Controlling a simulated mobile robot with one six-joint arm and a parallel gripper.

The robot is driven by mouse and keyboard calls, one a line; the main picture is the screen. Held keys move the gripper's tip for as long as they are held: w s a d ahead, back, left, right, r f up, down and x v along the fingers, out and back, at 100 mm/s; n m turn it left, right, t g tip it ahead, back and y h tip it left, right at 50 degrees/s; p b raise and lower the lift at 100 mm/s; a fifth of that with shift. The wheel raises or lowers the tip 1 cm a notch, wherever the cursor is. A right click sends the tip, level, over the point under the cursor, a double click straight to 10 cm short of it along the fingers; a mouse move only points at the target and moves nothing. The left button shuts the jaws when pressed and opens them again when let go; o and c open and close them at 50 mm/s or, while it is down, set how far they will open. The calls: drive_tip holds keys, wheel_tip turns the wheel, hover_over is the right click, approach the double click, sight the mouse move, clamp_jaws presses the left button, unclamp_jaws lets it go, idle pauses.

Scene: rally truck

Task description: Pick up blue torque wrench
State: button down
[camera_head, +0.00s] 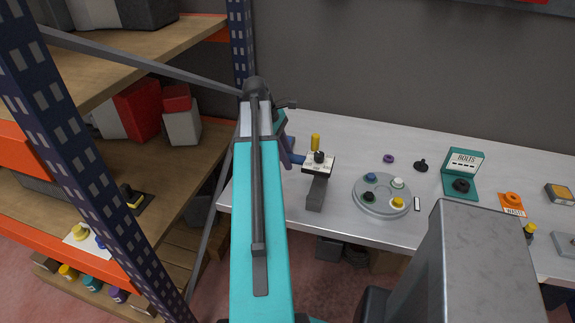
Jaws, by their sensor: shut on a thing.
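My teal arm reaches up the picture from the bottom and bends over at its far end. My gripper (287,150) is at the left end of the grey table, mostly hidden by the arm and small in view. It is shut on the blue torque wrench (298,160), of which only a short blue part shows. That part sits close against the left side of a white plate with a black knob, on a grey block (316,192). I cannot tell whether they touch. The jaws cannot be seen clearly.
A yellow cylinder (315,142) stands behind the plate. A round grey tray (382,207) with coloured knobs, a green bolts stand (461,172) and an orange washer stand (512,203) are to the right. A shelf rack with a dark blue post (85,150) stands close on the left.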

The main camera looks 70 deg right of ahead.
drive_tip(key=shift+r, duration=0.3)
idle(0.4)
drive_tip(key=c, duration=2.2)
unclamp_jaws()
clamp_jaws()
